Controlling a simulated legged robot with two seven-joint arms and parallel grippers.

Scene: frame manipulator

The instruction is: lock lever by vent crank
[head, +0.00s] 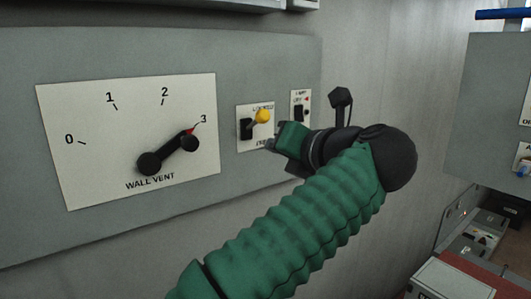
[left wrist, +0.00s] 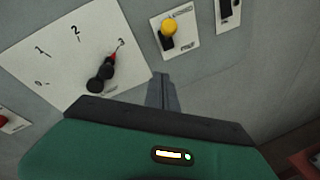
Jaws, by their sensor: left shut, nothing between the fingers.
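The vent crank (head: 170,155) is a black handle with a red tip on the white WALL VENT dial plate (head: 80,120). It points at the 3, and also shows in the left wrist view (left wrist: 103,75). To its right, the lock lever (head: 262,116) has a yellow knob and a black base on a small white plate. It tilts up and right toward the upper label, whose text is hard to read. The yellow knob shows at the top of the left wrist view (left wrist: 169,26). My left gripper (head: 273,143) is shut and empty, just below and right of the lever, apart from the knob.
A small black switch (head: 301,107) on a white plate sits right of the lever, close to my gripper. Another grey panel (head: 495,110) stands at far right, above a console (head: 475,240). Bare wall lies between the panels.

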